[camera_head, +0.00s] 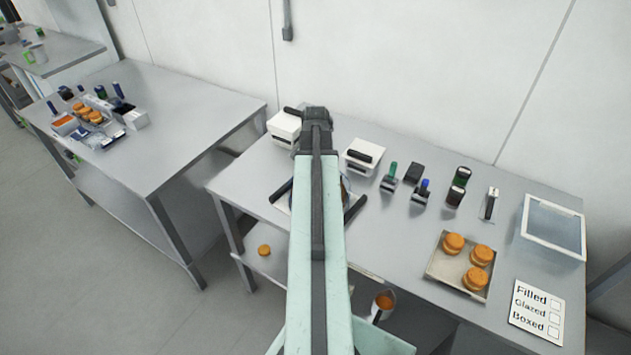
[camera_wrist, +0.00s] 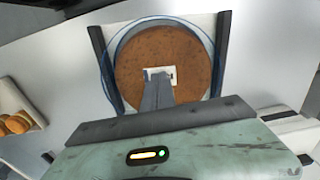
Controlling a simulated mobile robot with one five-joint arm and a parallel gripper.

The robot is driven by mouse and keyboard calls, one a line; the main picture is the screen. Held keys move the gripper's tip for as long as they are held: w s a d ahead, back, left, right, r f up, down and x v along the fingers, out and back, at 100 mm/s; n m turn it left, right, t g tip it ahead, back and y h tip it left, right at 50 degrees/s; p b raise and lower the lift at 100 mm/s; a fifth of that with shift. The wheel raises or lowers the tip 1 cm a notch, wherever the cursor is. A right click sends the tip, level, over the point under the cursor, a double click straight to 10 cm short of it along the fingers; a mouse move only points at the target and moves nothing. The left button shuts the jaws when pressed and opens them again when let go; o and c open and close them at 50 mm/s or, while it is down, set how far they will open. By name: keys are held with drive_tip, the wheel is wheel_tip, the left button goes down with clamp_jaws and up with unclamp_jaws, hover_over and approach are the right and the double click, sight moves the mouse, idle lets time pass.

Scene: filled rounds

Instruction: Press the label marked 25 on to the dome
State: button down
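A clear dome with a blue-tinted rim (camera_wrist: 106,78) sits around a large brown round (camera_wrist: 135,60), on a white board with a dark bar along each side. My gripper (camera_wrist: 159,84) is over the middle of the round, its grey fingers together. A small white label (camera_wrist: 160,72) with dark and blue marks is at the fingertips and appears gripped. Its number is not readable. I cannot tell whether the label touches the dome. In the head view my arm hides the gripper, the label and most of the dome.
A tray (camera_head: 433,267) of three orange rounds, a clear-lidded box (camera_head: 553,228) and a Filled/Glazed/Boxed card (camera_head: 537,312) lie to the right. White blocks and several stamp-like tools (camera_head: 389,178) line the back. Another table (camera_head: 190,115) stands left.

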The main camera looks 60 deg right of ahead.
idle(0.3)
wheel_tip(320, 180, up, 8)
drive_tip(key=p, duration=0.8)
idle(0.4)
